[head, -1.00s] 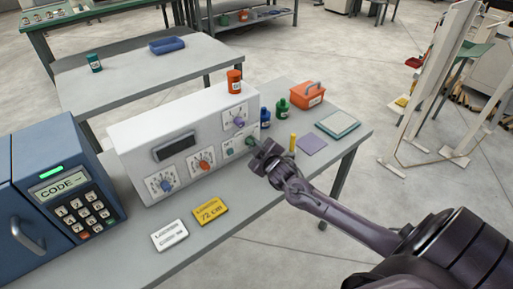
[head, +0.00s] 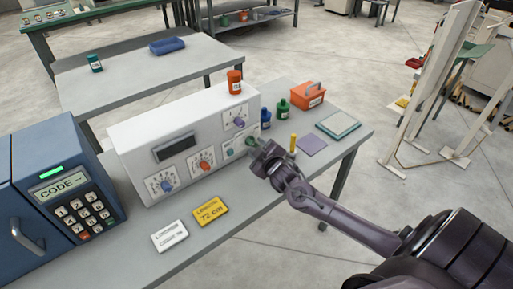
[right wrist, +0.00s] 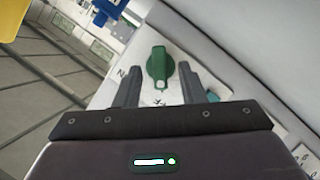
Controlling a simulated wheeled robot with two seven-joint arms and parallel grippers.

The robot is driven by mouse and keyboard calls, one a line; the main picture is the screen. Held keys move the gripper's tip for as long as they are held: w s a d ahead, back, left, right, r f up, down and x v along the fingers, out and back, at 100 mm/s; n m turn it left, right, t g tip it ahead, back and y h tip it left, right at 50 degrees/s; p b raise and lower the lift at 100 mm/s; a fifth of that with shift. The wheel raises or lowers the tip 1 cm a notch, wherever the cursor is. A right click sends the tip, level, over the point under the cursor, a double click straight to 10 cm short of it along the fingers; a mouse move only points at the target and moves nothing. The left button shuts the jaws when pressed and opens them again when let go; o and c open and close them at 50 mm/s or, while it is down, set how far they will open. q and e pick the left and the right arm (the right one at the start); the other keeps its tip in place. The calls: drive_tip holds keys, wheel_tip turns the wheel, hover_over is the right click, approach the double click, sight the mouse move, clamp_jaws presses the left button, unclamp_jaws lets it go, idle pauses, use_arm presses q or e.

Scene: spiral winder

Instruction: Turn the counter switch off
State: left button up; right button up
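A white control box (head: 140,130) stands on the grey table with a dark, blank display (head: 174,147) and several coloured knobs on its front. A green switch knob (right wrist: 160,68) shows in the right wrist view on a white plate, its pointed end toward my gripper. My right gripper (right wrist: 170,82) is open, with one finger on each side of this knob; I cannot tell whether they touch it. In the head view my right gripper (head: 258,150) is at the box's lower right panel, beside a teal knob (head: 229,153). My left gripper is not in view.
A blue keypad safe (head: 60,150) stands left of the box. An orange jar (head: 235,82) sits on top of the box. Blue and green bottles (head: 282,105), an orange case (head: 308,95) and a yellow marker (head: 293,143) are near my gripper.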

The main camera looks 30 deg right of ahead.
drive_tip(key=v, duration=0.7)
drive_tip(key=shift+b, duration=0.4)
